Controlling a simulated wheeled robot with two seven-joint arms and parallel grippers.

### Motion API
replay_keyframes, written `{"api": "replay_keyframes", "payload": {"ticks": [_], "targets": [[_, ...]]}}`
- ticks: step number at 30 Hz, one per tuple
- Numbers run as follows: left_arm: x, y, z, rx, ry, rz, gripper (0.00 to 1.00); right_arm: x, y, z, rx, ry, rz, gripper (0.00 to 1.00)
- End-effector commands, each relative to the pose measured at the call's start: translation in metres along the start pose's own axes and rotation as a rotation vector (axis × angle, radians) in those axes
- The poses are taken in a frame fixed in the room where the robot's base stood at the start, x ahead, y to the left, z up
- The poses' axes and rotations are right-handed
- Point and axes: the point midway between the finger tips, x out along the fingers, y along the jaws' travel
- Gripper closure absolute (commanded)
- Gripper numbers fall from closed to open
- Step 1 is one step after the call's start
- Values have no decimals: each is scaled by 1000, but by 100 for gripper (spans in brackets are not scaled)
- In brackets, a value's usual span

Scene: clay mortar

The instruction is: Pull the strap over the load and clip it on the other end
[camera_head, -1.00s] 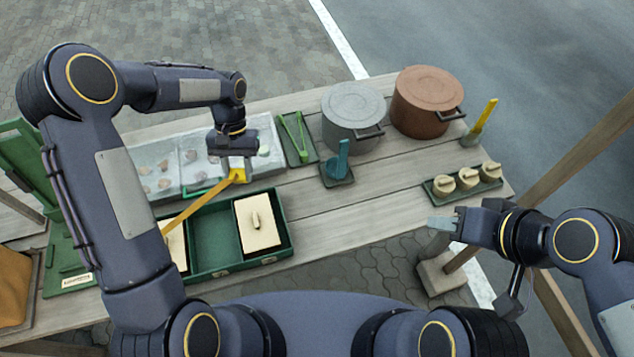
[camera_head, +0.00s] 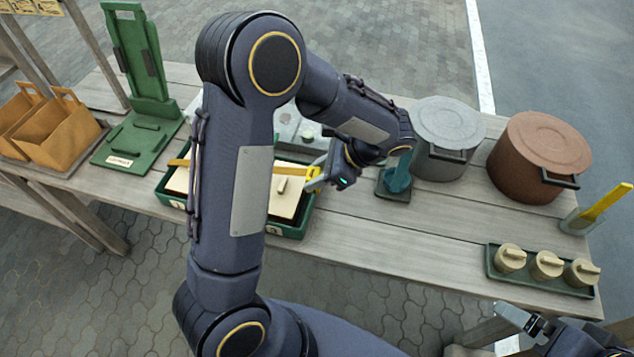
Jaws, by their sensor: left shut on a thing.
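A green tray (camera_head: 308,219) stands on the wooden table behind my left arm, with cream blocks (camera_head: 286,197) in it. The right block has a small raised handle. A yellow strap (camera_head: 287,168) runs across above the blocks; its left part shows left of my arm, and the middle is hidden. My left gripper (camera_head: 316,180) is shut on the strap's yellow end at the tray's right side. I cannot tell whether that end touches the tray. My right gripper (camera_head: 518,318) is empty at the bottom right, off the table; its finger gap is unclear.
A grey pot (camera_head: 446,125) and a brown pot (camera_head: 537,150) stand at the back right. A teal tool (camera_head: 400,178) sits in a holder beside my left gripper. A tray of cream knobs (camera_head: 547,262), a green stand (camera_head: 140,120) and paper bags (camera_head: 60,130) flank it.

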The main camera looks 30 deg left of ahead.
Motion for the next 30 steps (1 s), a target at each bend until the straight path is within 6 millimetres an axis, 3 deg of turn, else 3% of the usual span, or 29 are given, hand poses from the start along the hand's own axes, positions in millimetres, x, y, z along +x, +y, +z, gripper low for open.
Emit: {"api": "replay_keyframes", "payload": {"ticks": [7,21,30], "targets": [[3,0,4,84,-37,-80,83,9,4,4,0,1,0,0],[28,0,-20,80,-35,-76,83,37,17,18,0,0,0,0],[32,0,-24,79,-35,-76,83,36,17,18,0,1,0,0]]}}
